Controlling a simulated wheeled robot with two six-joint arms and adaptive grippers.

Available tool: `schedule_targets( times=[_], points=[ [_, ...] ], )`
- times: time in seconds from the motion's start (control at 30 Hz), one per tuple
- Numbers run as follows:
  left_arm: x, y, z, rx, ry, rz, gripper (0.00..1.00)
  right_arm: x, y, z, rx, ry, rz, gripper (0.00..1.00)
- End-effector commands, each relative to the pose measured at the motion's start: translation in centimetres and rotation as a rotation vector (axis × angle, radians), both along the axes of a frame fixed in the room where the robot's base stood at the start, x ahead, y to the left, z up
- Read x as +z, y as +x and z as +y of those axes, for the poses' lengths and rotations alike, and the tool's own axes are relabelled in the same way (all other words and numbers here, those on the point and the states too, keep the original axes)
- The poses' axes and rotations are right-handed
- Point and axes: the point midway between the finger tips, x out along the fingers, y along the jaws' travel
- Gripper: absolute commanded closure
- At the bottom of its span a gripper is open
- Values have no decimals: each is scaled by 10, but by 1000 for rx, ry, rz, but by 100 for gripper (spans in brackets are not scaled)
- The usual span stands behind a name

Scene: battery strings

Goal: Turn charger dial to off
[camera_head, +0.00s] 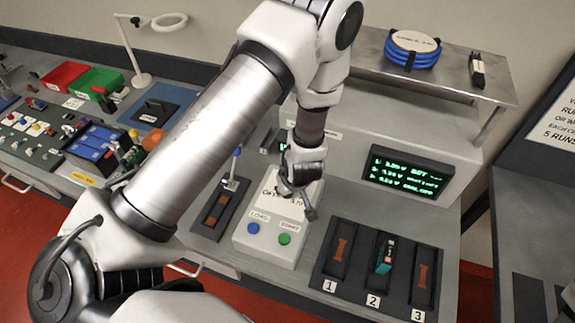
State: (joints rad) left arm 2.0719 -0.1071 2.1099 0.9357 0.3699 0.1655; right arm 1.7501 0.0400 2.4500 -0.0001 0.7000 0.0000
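A white charger box (266,247) stands on the bench, with a blue button (253,228) labelled LOAD and a green button (284,239) beside it. Its raised upper panel (270,197) carries partly covered lettering. My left arm reaches in from the left, and my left gripper (304,197) points down at this panel. The gripper covers the place where a dial might be, so I cannot make out the dial or its setting. I cannot tell whether the fingers are open or shut. My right gripper is not in view.
Right of the box are three numbered slots; slot 2 holds a battery (384,256). A screen (406,174) with green text is behind them. A dark tray (219,206) lies left of the box. A shelf (440,75) overhangs behind. Bins and a lamp stand at left.

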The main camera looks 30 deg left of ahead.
Motion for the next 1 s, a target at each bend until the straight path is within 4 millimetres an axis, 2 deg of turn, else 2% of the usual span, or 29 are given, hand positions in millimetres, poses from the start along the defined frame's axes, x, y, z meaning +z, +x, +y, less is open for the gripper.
schedule_targets(
  times=[0.13, 0.57, 0.6, 0.67, 1.0],
  points=[
    [1, 0, 0, 30, 0, 1, 100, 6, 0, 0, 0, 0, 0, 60],
    [0, 1, 0, 41, 0, -1, 100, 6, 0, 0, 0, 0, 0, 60],
    [0, 1, 0, 41, 0, -1, 59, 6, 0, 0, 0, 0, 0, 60],
    [0, 1, 0, 41, 0, -1, 42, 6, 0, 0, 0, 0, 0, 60],
    [4, 0, -1, 40, 1, -1, 42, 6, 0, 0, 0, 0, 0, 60]
  ],
)
